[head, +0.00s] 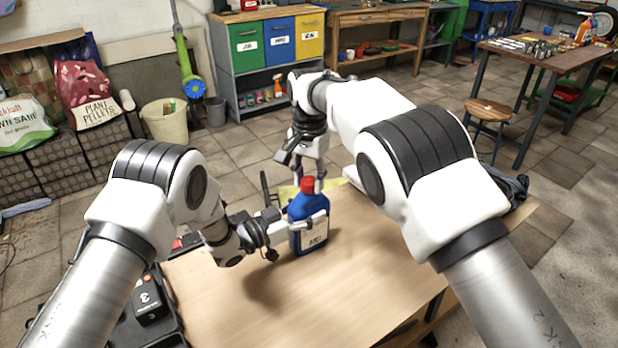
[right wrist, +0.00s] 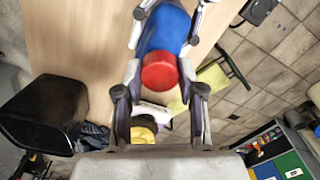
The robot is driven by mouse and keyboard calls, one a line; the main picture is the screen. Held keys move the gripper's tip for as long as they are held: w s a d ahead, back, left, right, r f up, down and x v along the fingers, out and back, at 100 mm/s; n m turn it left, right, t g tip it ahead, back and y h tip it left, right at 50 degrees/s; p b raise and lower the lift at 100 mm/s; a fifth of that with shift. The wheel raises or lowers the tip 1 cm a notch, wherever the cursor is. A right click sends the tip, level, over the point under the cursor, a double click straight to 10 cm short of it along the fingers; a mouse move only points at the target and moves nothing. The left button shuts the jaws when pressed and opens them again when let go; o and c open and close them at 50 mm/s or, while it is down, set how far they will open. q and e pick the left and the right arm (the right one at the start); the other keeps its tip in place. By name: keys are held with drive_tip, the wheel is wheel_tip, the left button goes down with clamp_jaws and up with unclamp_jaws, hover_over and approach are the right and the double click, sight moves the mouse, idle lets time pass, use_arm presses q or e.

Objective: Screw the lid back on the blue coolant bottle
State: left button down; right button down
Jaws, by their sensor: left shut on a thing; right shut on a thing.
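The blue coolant bottle (head: 309,208) stands upright on the wooden table (head: 360,275), its pale label facing forward. My left gripper (head: 306,224) is shut around the bottle's body from the left; its fingers also show on the bottle in the right wrist view (right wrist: 168,18). The red lid (head: 307,185) is at the top of the bottle, in line with it. My right gripper (head: 308,180) points down from above and is shut on the lid. In the right wrist view the lid (right wrist: 160,71) sits between the fingertips and hides the bottle's neck, so I cannot tell how far the thread is engaged.
A black case (head: 150,305) lies at the table's left edge. A cabinet with coloured drawers (head: 262,45) and a stool (head: 488,112) stand farther back.

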drive_tip(key=m, duration=0.9)
drive_tip(key=shift+m, duration=0.4)
drive_tip(key=m, duration=0.5)
drive_tip(key=c, duration=0.7)
unclamp_jaws()
drive_tip(key=shift+r, duration=0.1)
drive_tip(key=shift+r, duration=2.15)
drive_tip(key=shift+c, duration=0.3)
